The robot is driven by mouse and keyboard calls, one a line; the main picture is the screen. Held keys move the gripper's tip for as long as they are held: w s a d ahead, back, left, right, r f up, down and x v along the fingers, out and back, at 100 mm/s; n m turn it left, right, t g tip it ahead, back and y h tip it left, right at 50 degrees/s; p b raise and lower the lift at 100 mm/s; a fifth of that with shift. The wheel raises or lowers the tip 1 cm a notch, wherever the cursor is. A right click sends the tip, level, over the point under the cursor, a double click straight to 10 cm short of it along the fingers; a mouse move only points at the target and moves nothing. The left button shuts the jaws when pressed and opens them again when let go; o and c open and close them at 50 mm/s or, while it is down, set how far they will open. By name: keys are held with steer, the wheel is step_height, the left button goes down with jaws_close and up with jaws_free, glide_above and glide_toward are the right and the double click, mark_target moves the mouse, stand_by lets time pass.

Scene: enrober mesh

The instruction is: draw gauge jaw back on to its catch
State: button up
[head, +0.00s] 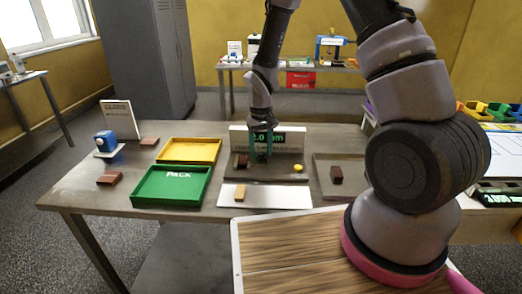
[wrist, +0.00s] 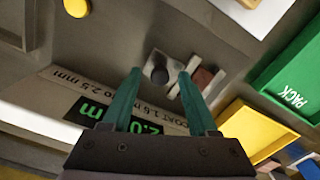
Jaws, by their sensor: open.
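The gauge stands on the table with a grey base (head: 290,178) and a display panel (head: 294,139) reading 2.0 mm. In the wrist view its panel (wrist: 60,92) also carries coat-range lettering. The gauge jaw (wrist: 172,66) is a pale metal block with a dark round knob (wrist: 159,75). A brown piece (wrist: 202,79) lies beside a pale upright strip at the jaw. My gripper (wrist: 160,75) is open, its teal fingers pointing at the gauge with the knob between them in the picture. Whether they touch the knob I cannot tell. The catch is not distinguishable.
A yellow button (head: 298,167) sits on the gauge's right side. A green PACK tray (head: 172,203) and a yellow tray (head: 215,142) lie to the left. A grey tray (head: 322,188) with a dark piece is to the right. A white mat (head: 285,196) lies in front.

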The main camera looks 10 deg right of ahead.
jaws_close()
stand_by(1.4)
